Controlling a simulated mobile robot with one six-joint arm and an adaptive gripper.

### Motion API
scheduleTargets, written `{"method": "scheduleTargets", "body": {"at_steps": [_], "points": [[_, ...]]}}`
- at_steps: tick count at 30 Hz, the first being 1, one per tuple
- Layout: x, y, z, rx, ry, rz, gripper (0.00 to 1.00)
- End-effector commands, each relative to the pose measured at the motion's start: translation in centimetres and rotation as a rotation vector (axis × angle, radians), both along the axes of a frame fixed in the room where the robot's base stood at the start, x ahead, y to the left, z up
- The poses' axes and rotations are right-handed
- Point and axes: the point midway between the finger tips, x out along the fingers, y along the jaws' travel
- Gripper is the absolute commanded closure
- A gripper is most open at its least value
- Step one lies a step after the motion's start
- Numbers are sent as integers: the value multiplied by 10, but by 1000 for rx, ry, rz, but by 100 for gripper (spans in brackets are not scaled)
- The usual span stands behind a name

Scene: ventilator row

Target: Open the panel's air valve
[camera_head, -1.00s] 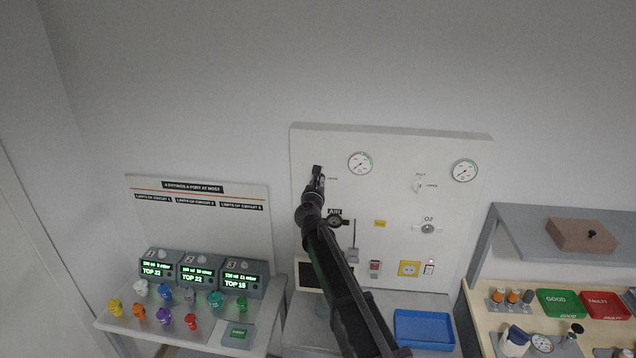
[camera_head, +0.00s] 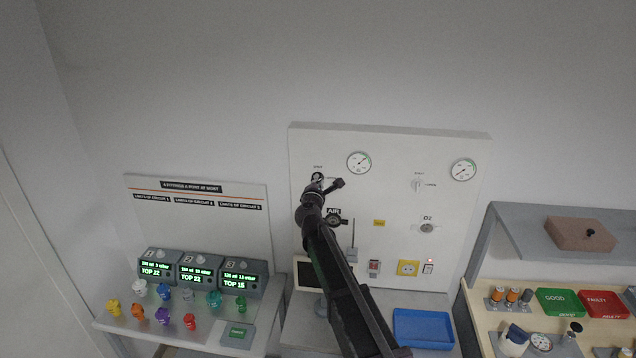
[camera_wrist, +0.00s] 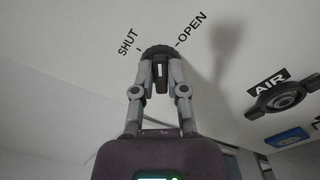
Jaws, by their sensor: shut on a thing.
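The air valve's round black knob (camera_wrist: 158,51) sits on the white panel (camera_head: 385,140), between the printed words SHUT and OPEN in the wrist view. My gripper (camera_wrist: 160,68) is closed around its grip, one finger on each side. The fingers hide part of the knob, so its exact angle is hard to read. In the head view my gripper (camera_head: 320,182) is at the panel's left side, above the AIR outlet (camera_head: 335,220). The left gauge (camera_head: 359,162) has its needle at the upper right, toward the green band.
A second valve (camera_head: 417,185), the right gauge (camera_head: 463,170) and the O2 outlet (camera_head: 427,228) are on the panel's right. A blue tray (camera_head: 424,329) lies below. Ventilator units (camera_head: 200,272) stand at left, a shelf (camera_head: 520,225) at right. The wall above is clear.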

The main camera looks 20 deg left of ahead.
Motion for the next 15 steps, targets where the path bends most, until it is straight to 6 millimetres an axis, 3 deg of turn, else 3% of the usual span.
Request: {"method": "scheduleTargets", "body": {"at_steps": [1, 15], "points": [[8, 6, 2, 36, 4, 6, 100], [8, 6, 1, 454, 105, 9, 100]]}}
